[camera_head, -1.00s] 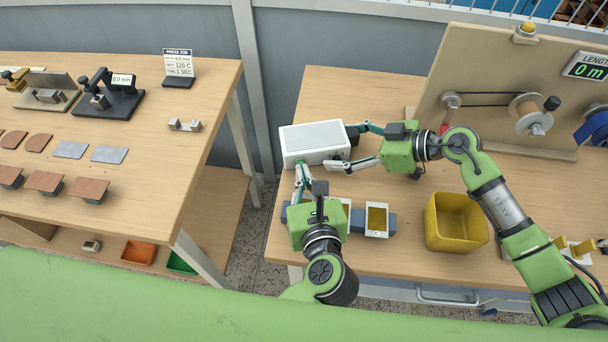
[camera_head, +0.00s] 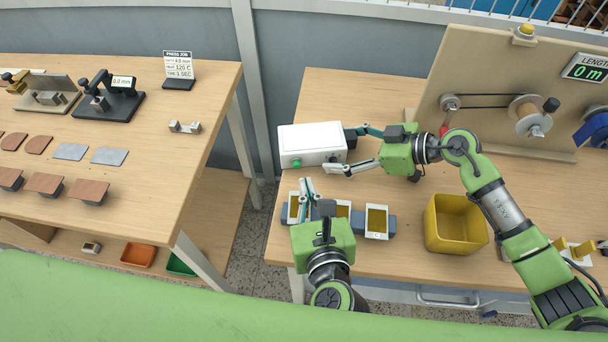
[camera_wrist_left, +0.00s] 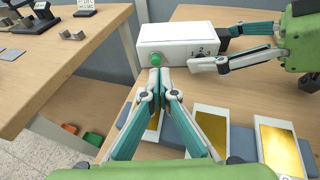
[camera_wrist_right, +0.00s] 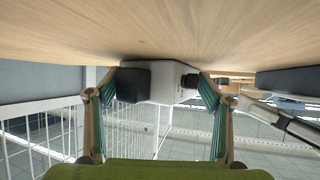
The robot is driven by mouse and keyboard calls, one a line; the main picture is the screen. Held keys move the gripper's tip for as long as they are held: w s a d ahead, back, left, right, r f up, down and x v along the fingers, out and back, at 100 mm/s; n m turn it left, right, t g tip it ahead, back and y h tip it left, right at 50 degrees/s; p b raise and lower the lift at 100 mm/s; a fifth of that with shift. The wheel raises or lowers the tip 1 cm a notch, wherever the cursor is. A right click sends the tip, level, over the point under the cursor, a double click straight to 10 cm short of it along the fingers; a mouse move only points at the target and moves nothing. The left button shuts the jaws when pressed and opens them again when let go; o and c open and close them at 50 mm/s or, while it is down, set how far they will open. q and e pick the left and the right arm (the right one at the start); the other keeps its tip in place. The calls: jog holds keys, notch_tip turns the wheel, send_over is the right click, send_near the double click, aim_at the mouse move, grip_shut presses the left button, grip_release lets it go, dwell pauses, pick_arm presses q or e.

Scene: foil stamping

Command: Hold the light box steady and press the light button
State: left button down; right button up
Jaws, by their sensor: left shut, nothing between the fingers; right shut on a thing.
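The white light box (camera_head: 312,138) stands on the right-hand table, with a round green button (camera_head: 296,162) on its front face. My right gripper (camera_head: 346,150) is shut on the right end of the light box, one finger at the back and one at the front, around the black block (camera_wrist_right: 134,85). My left gripper (camera_head: 306,182) is shut and empty, its fingertips just in front of and below the button. A small gap to the button shows in the head view.
Pale frames with gold panels (camera_head: 377,221) sit on a blue-grey holder under and beside my left gripper. A yellow bin (camera_head: 455,223) stands to the right. A board with spools (camera_head: 525,115) is behind my right arm. A second table (camera_head: 140,190) stands left across a gap.

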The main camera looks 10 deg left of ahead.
pick_arm(q)
jog(key=shift+s+d+r, duration=0.2)
jog(key=shift+s, duration=0.35)
pick_arm(e)
jog(key=shift+w+r, duration=0.15)
jog(key=o, duration=0.9)
